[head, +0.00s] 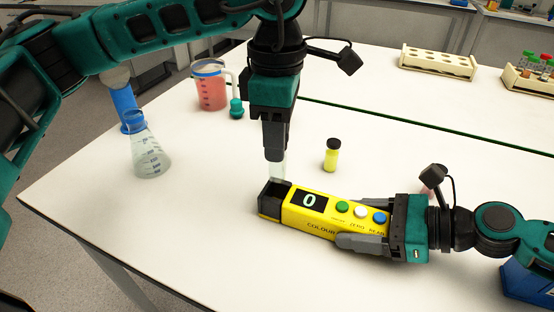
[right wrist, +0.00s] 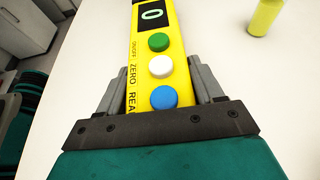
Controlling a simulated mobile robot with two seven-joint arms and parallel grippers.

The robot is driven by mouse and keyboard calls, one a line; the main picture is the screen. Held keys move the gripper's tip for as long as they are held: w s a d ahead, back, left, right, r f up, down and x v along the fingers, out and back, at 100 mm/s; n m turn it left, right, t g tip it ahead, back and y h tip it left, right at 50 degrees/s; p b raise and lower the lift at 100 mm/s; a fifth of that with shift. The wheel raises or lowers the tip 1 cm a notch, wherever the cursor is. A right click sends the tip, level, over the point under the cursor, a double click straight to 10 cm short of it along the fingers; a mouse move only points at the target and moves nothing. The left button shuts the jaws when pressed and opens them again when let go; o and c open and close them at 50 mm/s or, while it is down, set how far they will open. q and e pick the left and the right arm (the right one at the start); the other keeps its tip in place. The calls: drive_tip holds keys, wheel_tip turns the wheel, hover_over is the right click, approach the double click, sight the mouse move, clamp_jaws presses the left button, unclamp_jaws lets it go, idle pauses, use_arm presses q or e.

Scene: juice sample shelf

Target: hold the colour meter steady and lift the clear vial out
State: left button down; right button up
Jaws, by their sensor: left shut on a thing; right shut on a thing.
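The yellow colour meter (head: 300,222) lies on the white table, its display (head: 309,201) reading 0, with green, white and blue buttons. My right gripper (head: 360,222) is shut on its button end; the right wrist view shows the fingers along both sides of the meter (right wrist: 146,60). My left gripper (head: 275,154) points down over the black well end (head: 270,200) and is shut on the clear vial (head: 278,171). The vial is upright, its top hidden between the fingers. Its lower end is at the well's opening; I cannot tell whether it is still inside.
A black-capped vial of yellow liquid (head: 331,158) stands just behind the meter. A jug of red liquid (head: 210,90), a conical flask (head: 149,157) and a blue cylinder (head: 124,100) stand at the left. A vial rack (head: 436,66) is at the back. The front table area is clear.

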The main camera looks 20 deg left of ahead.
use_arm(q)
drive_tip(key=shift+r, duration=1.4)
use_arm(e)
drive_tip(key=o, duration=1.4)
drive_tip(key=shift+d, duration=0.1)
drive_tip(key=v, duration=1.1)
drive_tip(key=shift+d+r, duration=0.15)
drive_tip(key=shift+d, duration=0.25)
